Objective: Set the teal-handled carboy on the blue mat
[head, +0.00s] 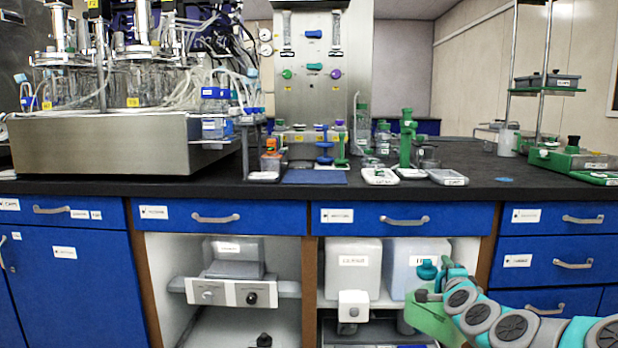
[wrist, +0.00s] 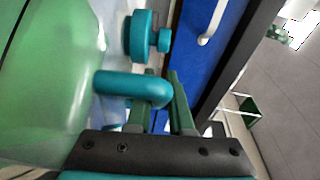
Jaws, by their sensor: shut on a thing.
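The carboy shows in the wrist view as a large translucent green body (wrist: 45,85) with a teal cap (wrist: 140,37) and a teal handle (wrist: 130,88). My gripper (wrist: 168,95) is shut on the handle. In the head view my gripper (head: 452,270) is low at the right, in front of the open cabinet and below the counter's front edge.
A carboy with a white body (head: 353,262) stands on the cabinet shelf. Behind the mat are a blue stand (head: 324,150) and several bottles. White-topped devices (head: 380,176) sit to its right, an orange-capped bottle (head: 271,160) to its left. The counter edge overhangs blue drawers (head: 403,217).

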